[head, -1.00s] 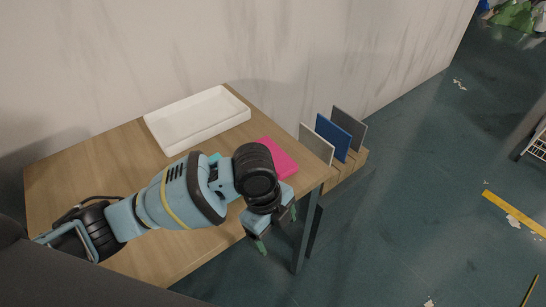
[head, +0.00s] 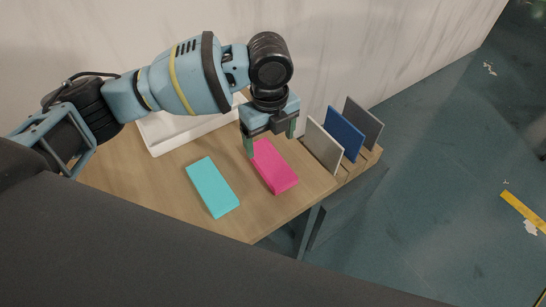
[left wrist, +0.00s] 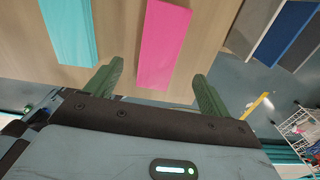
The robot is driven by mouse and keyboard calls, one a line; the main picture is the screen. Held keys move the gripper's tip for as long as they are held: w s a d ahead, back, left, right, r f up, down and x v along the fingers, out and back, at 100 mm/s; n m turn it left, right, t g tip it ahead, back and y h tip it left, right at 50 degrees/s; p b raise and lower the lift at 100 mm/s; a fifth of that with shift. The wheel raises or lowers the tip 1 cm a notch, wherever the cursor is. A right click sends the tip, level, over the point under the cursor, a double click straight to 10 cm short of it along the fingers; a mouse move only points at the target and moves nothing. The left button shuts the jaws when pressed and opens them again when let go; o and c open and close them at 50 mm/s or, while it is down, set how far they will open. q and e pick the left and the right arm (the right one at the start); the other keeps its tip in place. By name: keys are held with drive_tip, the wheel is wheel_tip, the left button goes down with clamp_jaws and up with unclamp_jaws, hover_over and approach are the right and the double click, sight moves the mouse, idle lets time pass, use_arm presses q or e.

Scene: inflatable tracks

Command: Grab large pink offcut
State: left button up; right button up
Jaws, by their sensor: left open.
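The pink offcut (head: 273,167) is a flat rectangular block on the wooden table, near its right end. In the left wrist view the pink offcut (left wrist: 163,45) lies between the two green fingers, which are spread wide on either side of it. My left gripper (head: 270,143) is open and empty at the far end of the pink block, seemingly above it; its exact height I cannot tell. In the left wrist view my left gripper (left wrist: 155,88) points along the block. My right gripper is not in view.
A turquoise block (head: 212,187) lies left of the pink one. A white tray (head: 160,140) stands at the back by the wall, partly behind my arm. Upright panels in grey, blue and beige (head: 345,134) stand in a wooden rack to the right.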

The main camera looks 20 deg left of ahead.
sight(270, 162)
use_arm(q)
drive_tip(key=shift+s+f, duration=0.15)
drive_tip(key=shift+f, duration=3.7)
drive_tip(key=c, duration=1.1)
